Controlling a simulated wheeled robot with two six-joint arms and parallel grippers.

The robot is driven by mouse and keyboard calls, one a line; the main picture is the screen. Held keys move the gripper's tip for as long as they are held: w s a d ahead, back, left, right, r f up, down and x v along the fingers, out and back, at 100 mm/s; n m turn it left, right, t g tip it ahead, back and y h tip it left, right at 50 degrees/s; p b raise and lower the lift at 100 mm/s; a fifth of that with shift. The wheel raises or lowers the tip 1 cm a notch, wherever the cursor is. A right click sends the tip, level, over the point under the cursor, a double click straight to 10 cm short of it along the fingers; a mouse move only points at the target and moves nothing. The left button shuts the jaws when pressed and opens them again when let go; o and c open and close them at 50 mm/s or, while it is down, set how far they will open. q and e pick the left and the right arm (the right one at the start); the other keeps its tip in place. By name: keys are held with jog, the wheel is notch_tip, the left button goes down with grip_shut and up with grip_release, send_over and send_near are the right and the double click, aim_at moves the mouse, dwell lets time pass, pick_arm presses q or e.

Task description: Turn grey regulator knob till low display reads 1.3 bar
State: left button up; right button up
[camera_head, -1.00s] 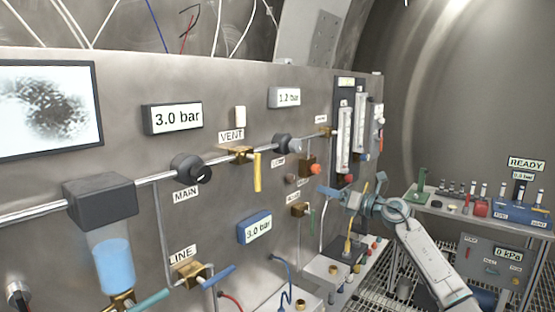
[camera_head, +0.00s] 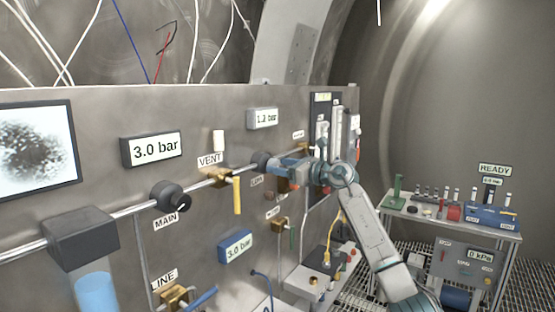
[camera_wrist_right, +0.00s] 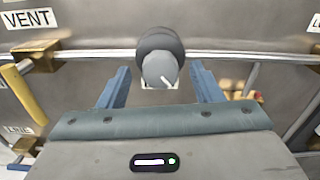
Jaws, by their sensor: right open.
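The grey regulator knob (camera_head: 262,162) sits on the wall pipe right of the VENT valve. In the right wrist view the knob (camera_wrist_right: 158,68) has a pale marker line on its face, pointing down and right. The small display above it (camera_head: 263,118) reads about 1.2 bar. My right gripper (camera_head: 280,166) is open at the knob; in the wrist view its two blue fingers (camera_wrist_right: 158,85) stand one on each side of it, with gaps. I cannot tell how deep the knob lies between them. My left gripper is not in view.
A dark MAIN knob (camera_head: 170,195) and the VENT valve's yellow lever (camera_head: 237,195) lie left along the pipe. A bench (camera_head: 430,217) with small items stands at the right.

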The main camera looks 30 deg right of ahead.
jog(key=shift+x, duration=0.85)
jog(key=shift+c, duration=0.2)
jog(key=c, duration=0.9)
jog(key=shift+r+m+p, duration=0.1)
jog(key=shift+m+p, duration=0.6)
jog(key=shift+p, duration=0.1)
jog(key=shift+c, duration=0.2)
jog(key=shift+m, duration=0.7)
